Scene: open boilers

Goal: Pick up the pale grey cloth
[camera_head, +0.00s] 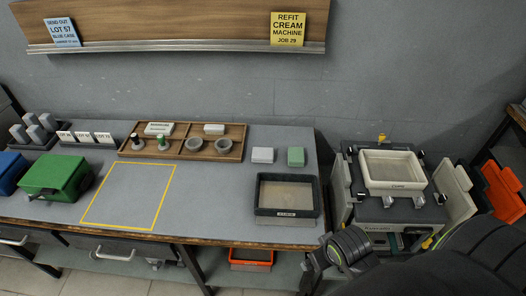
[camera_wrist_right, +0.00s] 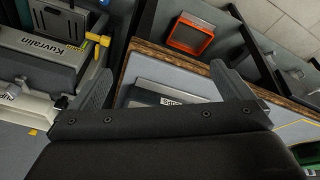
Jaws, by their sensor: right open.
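The pale grey cloth (camera_head: 262,155) looks like a small folded block. It lies on the grey bench top, left of a similar green cloth (camera_head: 296,157) and behind a dark tray (camera_head: 287,212). My right gripper (camera_head: 315,265) is in front of the bench's right end, well apart from the cloth. In the right wrist view its two fingers (camera_wrist_right: 163,82) are spread with nothing held between them. The dark tray shows partly beyond the fingers there. The pale grey cloth cannot be made out in that view. My left gripper is not in view.
A cream-topped machine (camera_head: 392,175) stands right of the bench. A wooden tray (camera_head: 182,141) with cups is left of the cloths. A green box (camera_head: 55,177) and a yellow outlined square (camera_head: 130,195) are further left. An orange bin (camera_head: 250,264) sits below the bench.

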